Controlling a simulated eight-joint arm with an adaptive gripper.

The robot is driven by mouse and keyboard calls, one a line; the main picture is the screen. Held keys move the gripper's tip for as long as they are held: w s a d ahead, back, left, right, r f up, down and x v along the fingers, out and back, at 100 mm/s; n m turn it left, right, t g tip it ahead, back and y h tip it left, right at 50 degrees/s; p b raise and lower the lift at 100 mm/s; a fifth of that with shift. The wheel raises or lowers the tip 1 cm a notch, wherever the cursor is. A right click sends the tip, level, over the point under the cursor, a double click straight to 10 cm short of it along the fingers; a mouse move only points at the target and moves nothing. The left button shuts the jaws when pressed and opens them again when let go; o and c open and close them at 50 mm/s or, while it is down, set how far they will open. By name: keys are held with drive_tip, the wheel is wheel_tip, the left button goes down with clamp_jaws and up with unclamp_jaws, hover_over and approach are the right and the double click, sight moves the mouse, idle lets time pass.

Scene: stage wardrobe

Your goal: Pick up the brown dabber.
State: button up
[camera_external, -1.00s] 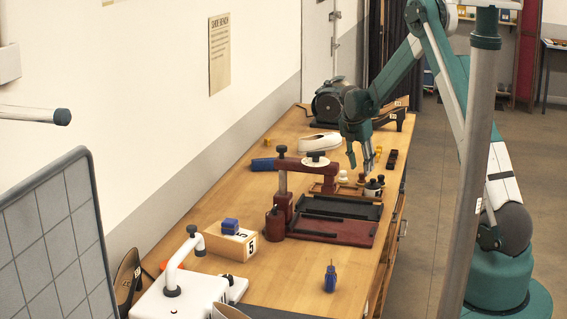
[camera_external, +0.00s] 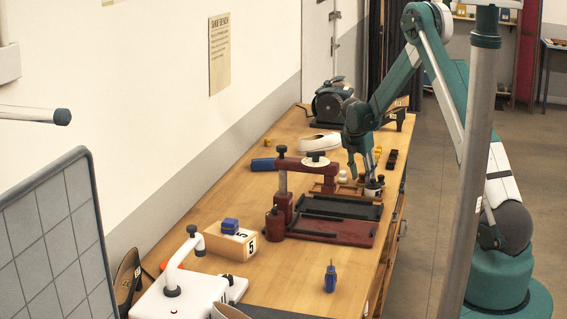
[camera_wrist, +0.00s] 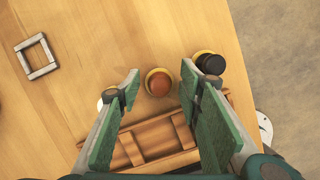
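The brown dabber (camera_wrist: 160,84) shows in the wrist view as a round brown top with a yellowish rim. It stands on the bench between and slightly beyond the fingers of my gripper (camera_wrist: 164,84), with clear gaps on both sides. My gripper is open and empty. In the external view my gripper (camera_external: 362,171) is low over the dabber group and partly hides it. A black-topped dabber (camera_wrist: 210,63) stands just right of the brown one, close to my right fingertip. A pale dabber (camera_wrist: 104,101) is mostly hidden behind the left finger.
A wooden rack (camera_wrist: 151,142) lies under my gripper. A grey square frame (camera_wrist: 37,57) lies to the left. The bench edge is close on the right. In the external view a dark red press (camera_external: 310,185) stands nearby.

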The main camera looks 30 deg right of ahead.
drive_tip(key=c, duration=0.8)
drive_tip(key=shift+o, duration=0.2)
drive_tip(key=shift+r, duration=5)
